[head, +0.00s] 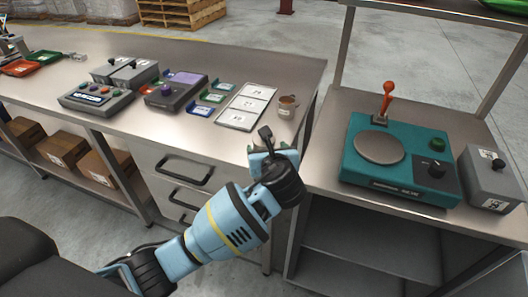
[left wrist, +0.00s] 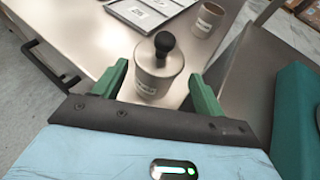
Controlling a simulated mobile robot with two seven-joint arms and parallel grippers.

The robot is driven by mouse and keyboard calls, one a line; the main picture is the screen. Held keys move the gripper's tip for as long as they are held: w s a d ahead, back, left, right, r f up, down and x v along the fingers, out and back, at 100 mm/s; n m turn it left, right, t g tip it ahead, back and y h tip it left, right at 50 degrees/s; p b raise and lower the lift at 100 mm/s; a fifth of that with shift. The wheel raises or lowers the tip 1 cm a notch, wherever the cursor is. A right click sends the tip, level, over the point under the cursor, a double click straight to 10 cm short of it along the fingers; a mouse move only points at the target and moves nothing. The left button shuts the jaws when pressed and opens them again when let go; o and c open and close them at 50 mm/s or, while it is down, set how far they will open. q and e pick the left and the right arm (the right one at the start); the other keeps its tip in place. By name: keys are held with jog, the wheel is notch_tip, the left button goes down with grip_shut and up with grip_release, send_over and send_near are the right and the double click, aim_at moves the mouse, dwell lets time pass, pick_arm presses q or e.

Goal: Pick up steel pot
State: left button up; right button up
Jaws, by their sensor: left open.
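The steel pot (left wrist: 150,84) is a small metal vessel with a black knob on top and a pale label on its front. It stands upright near the counter's corner in the left wrist view. My left gripper (left wrist: 160,82) is open, with one green finger on each side of the pot. I cannot tell whether either finger touches it. In the head view my left gripper (head: 269,152) is at the counter's front right corner and hides most of the pot; a black knob shows above it. My right gripper is not in view.

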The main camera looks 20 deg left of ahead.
pick_arm(q)
jog(key=x, duration=0.3)
jog(key=shift+w+a+f+b, duration=0.1)
jog(key=shift+a+f+b, duration=0.25)
jog(key=shift+f, duration=0.1)
jog(key=shift+w+a+f, duration=0.1)
jog(key=shift+w+a, duration=0.05)
jog(key=shift+w, duration=0.3)
jog(key=c, duration=1.3)
